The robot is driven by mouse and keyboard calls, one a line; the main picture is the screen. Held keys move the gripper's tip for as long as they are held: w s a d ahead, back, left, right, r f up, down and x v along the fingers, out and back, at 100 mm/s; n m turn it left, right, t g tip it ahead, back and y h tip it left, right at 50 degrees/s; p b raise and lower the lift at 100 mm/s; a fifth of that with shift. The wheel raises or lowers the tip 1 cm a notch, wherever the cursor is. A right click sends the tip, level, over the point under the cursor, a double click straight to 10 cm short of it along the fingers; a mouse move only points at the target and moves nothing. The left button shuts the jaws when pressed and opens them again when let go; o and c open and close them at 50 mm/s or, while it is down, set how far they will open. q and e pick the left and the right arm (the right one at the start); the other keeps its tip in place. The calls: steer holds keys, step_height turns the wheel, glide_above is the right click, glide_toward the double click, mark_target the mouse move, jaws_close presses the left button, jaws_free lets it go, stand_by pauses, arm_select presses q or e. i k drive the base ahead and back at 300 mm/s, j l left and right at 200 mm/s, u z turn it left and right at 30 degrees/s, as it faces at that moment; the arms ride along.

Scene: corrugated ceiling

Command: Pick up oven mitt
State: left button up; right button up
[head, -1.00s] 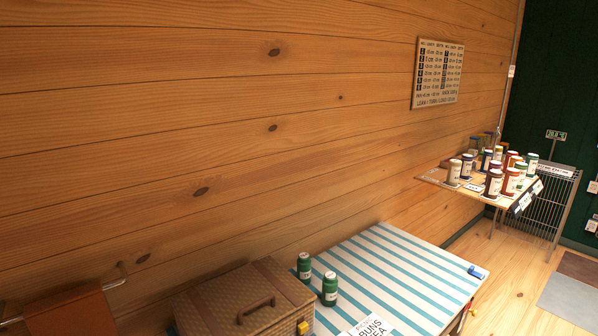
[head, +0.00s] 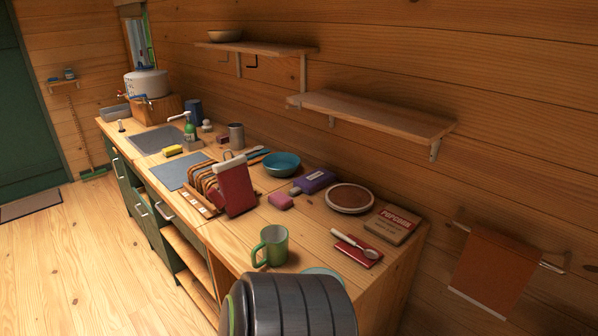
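A purple, padded-looking item (head: 314,181) lies flat on the wooden counter, between the blue bowl and the round plate. It looks like the oven mitt, but it is too small to be sure. A paler end of it points left, towards a pink block (head: 281,201). Nothing covers it. Neither of my grippers shows in the head view.
The counter (head: 322,236) holds a blue bowl (head: 282,164), round plate (head: 350,197), green mug (head: 271,246), red upright board (head: 236,189), spoon on a red cloth and a book (head: 391,225). A shelf (head: 375,116) overhangs behind. Floor (head: 90,245) at left is clear.

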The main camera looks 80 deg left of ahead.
mark_target(237, 194)
steer(key=u, duration=3.05)
steer(key=i+j+z, duration=0.1)
steer(key=z, duration=0.3)
steer(key=i+j+z, duration=0.1)
steer(key=j+z, duration=0.15)
steer(key=z, duration=0.15)
steer(key=j+z, duration=0.2)
steer(key=z, duration=0.2)
steer(key=i+j+z, duration=0.15)
steer(key=j+z, duration=0.2)
steer(key=j, duration=0.9)
steer(key=j+z, duration=0.35)
steer(key=j, duration=0.9)
